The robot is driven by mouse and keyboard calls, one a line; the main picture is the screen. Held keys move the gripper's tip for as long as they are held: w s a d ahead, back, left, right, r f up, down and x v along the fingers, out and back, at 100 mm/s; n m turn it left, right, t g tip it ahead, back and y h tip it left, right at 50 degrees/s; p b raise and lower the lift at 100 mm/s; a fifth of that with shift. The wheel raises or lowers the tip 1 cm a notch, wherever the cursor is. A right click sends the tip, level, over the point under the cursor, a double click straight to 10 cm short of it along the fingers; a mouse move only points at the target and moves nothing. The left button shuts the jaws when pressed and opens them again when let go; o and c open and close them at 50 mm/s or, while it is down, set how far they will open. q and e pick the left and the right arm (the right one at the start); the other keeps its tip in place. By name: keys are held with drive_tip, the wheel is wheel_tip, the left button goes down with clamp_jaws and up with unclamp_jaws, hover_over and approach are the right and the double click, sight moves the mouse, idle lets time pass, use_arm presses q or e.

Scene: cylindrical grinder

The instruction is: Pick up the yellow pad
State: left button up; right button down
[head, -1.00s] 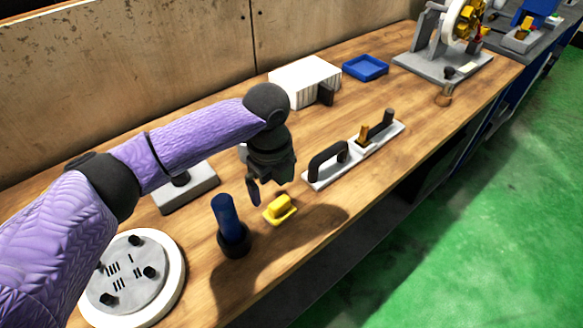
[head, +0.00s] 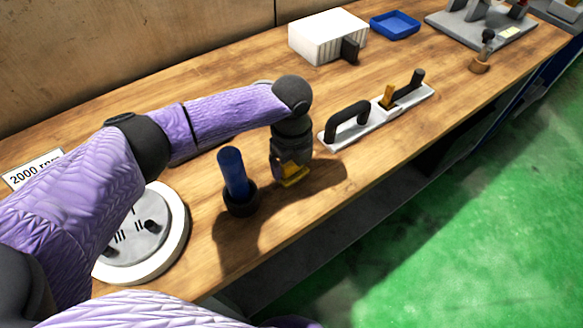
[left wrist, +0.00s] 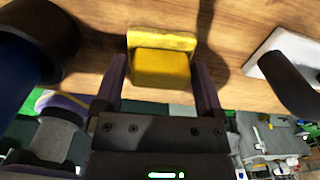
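The yellow pad (head: 293,177) lies on the wooden bench, partly hidden by my left gripper (head: 288,170) in the head view. In the left wrist view the yellow pad (left wrist: 160,65) shows a raised block on a flat base. The two fingers of my left gripper (left wrist: 160,82) are apart, one on each side of the block, with a visible gap on both sides. My left gripper is open and points down at the pad. My right gripper is not in view.
A blue cylinder in a black base (head: 234,178) stands close left of the pad. A grey holder with a black handle (head: 347,126) lies to the right. A round white disc unit (head: 180,228) is at the left. A white box (head: 318,40) and blue tray (head: 395,25) stand behind.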

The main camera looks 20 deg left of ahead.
use_arm(q)
drive_tip(key=c, duration=1)
drive_tip(key=shift+o, duration=0.2)
wheel_tip(320, 180, up, 10)
drive_tip(key=p, duration=0.3)
drive_tip(key=shift+f, duration=0.1)
